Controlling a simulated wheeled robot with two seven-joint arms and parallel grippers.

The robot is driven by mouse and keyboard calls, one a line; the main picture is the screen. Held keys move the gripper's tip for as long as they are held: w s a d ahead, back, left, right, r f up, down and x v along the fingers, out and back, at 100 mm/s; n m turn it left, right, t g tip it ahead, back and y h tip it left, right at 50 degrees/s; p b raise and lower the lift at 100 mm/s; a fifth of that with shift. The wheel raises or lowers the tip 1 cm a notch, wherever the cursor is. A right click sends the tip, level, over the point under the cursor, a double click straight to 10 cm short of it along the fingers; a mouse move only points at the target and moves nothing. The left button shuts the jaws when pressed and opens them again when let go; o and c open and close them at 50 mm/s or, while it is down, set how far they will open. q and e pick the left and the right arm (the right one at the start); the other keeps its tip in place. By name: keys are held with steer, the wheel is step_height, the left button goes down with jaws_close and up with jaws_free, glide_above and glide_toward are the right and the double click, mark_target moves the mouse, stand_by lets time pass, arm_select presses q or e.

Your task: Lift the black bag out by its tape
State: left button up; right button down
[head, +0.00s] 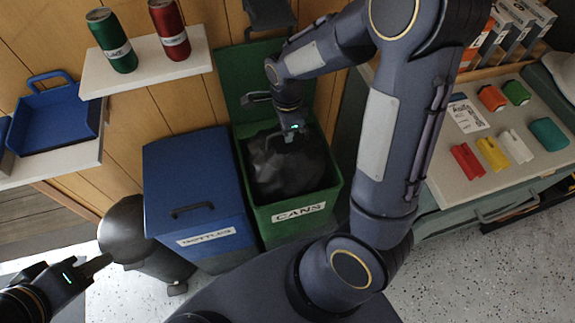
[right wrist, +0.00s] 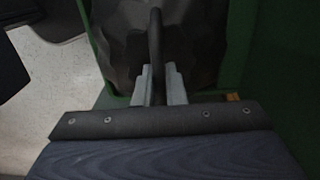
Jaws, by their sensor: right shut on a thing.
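The black bag (head: 285,168) sits inside the open green bin (head: 292,222), labelled CANS. In the right wrist view the bag (right wrist: 205,45) shows crumpled behind my fingers, with the dark tape (right wrist: 155,50) standing up as a band from it. My right gripper (head: 290,136) is over the bin with its fingers pointing down at the bag's top. In the right wrist view the right gripper (right wrist: 158,85) is shut on the tape. My left gripper (head: 90,268) is at the lower left, away from the bins; its finger gap is unclear.
A blue bin (head: 192,185) labelled BOTTLES stands closed, left of the green one. A shelf (head: 150,65) above holds a green can (head: 111,40) and a red can (head: 169,30). A counter (head: 445,185) with small coloured items is on the right. Speckled floor (head: 470,270) is clear in front.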

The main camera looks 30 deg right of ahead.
steer(key=shift+r+p, duration=3.6)
steer(key=shift+r, duration=0.8)
step_height(320, 180, up, 9)
steer(key=p, duration=0.8)
